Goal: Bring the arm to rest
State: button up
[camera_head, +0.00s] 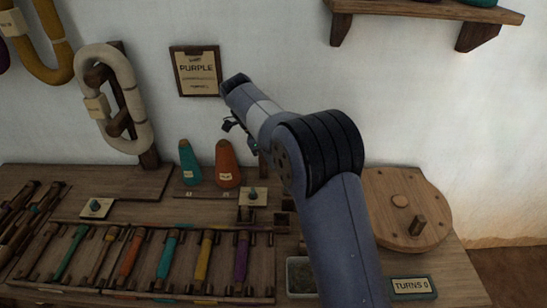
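My arm rises from the bottom of the picture and bends at a dark ribbed joint, with its far end towards the upper left. My gripper (230,127) hangs in the air below that far end, in front of the white wall and above the orange cone. It is small and dark, partly hidden by my arm, and I cannot tell whether its fingers are open or shut. I see nothing clearly held in it.
A wooden bench (130,184) carries a teal cone (189,163), an orange cone (227,166), a rack of coloured bobbins (128,262) and a round wooden wheel (385,222). A "PURPLE" sign (197,70), yarn skeins (113,105) and a shelf (425,9) are on the wall.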

jog(key=b+x, duration=0.2)
jog(key=x, duration=0.8)
jog(key=shift+d+f, duration=0.25)
jog(key=shift+f, duration=0.1)
jog(key=shift+r, duration=0.1)
